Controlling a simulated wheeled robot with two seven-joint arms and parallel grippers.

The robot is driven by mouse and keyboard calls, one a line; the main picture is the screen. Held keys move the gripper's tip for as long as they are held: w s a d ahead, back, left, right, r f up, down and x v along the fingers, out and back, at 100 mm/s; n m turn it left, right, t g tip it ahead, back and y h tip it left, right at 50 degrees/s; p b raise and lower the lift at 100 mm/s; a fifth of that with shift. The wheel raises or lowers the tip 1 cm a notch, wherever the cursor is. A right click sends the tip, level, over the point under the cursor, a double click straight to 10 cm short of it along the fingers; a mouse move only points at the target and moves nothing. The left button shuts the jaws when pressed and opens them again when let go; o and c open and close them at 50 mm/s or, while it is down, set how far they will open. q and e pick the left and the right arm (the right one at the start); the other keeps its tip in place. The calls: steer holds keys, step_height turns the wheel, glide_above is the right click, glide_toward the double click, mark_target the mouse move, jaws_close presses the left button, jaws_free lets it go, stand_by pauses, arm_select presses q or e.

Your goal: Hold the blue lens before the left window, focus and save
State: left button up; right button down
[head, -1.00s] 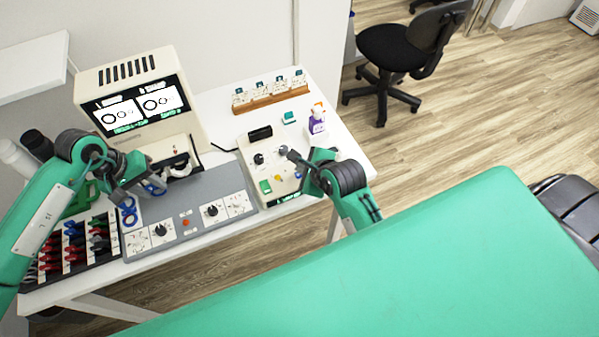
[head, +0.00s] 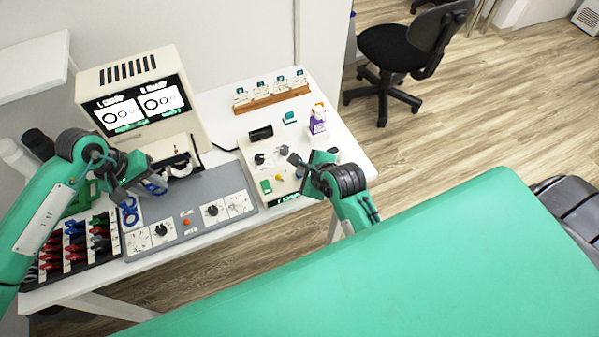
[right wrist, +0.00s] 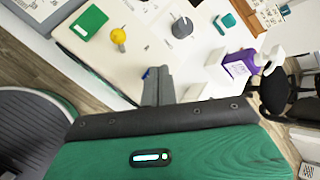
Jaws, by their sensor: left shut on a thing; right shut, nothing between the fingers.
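My left gripper (head: 148,184) is shut on a blue lens (head: 157,185), in front of the cream viewer (head: 188,128) and its face rest. The gripper hides part of the lens and the left window. The viewer's screen (head: 140,106) shows two white pictures with dark rings. My right gripper (head: 296,161) is shut and empty, just off the grey knob (head: 284,150) on the cream control box (head: 250,150). In the right wrist view its closed fingers (right wrist: 158,82) are apart from the grey knob (right wrist: 182,27). The box also has a green button (right wrist: 88,23) and a yellow knob (right wrist: 118,37).
A grey panel (head: 188,200) with dials and a red button lies in front of the viewer. A rack (head: 75,245) of red, blue and dark lenses is at left. A purple bottle (head: 318,122) and a wooden card holder (head: 270,99) stand behind the control box.

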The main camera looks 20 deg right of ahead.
steer(key=shift+f, duration=0.25)
stand_by(0.4)
steer(key=shift+r, duration=0.85)
steer(key=shift+r, duration=2.5)
steer(key=shift+f, duration=0.1)
steer(key=shift+f, duration=0.9)
